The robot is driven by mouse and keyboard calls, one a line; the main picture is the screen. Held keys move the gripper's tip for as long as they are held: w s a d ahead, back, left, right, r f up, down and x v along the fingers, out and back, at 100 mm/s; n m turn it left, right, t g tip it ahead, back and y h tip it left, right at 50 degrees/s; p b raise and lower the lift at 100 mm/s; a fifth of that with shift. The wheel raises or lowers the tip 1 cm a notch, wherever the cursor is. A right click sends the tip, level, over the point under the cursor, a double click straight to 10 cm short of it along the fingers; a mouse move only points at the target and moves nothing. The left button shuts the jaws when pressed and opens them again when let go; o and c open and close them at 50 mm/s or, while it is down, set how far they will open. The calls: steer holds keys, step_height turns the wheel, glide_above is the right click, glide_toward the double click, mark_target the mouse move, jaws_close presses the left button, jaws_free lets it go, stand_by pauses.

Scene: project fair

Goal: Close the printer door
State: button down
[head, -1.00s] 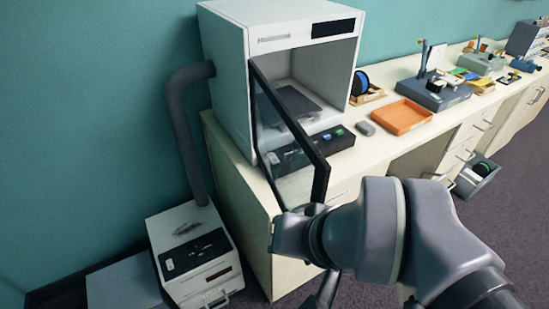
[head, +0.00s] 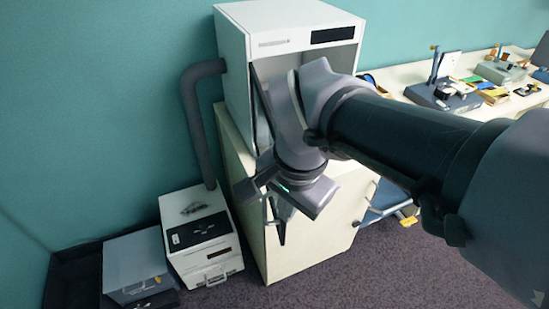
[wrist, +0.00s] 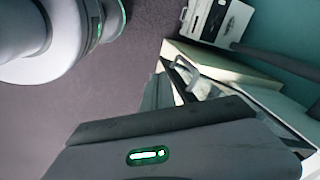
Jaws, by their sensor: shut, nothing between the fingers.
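The printer is a white box (head: 233,60) on the left end of the bench, with a dark display on its upper front. Its black-framed glass door (head: 260,98) hangs at the left of the opening; my arm covers most of it, so its exact angle cannot be told. My gripper (head: 281,232) is shut and empty, low in front of the printer and bench end, pointing down. Whether it touches the door cannot be told. In the wrist view a dark-framed pane and a grey handle (wrist: 184,72) show beyond my gripper's body; the fingertips are hidden there.
A small white machine (head: 207,257) and a grey box (head: 135,258) stand on the floor at left. A grey pipe (head: 191,125) runs down beside the printer. The cabinet (head: 318,245) stands below it. Tools fill the bench at right. Carpet (head: 330,290) in front is clear.

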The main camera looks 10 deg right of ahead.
steer(key=w+a+r+m+g+h+p, duration=0.1)
steer(key=w+a+m+g+h+p, duration=0.1)
steer(key=w+a+m+h+p, duration=0.5)
steer(key=w+d+f+y+b, duration=0.2)
steer(key=d+f, duration=0.2)
steer(key=f, duration=0.5)
steer(key=shift+w+d+f+m, duration=0.15)
steer(key=shift+w+d+m, duration=0.15)
steer(key=shift+d, duration=0.05)
steer(key=shift+d, duration=0.1)
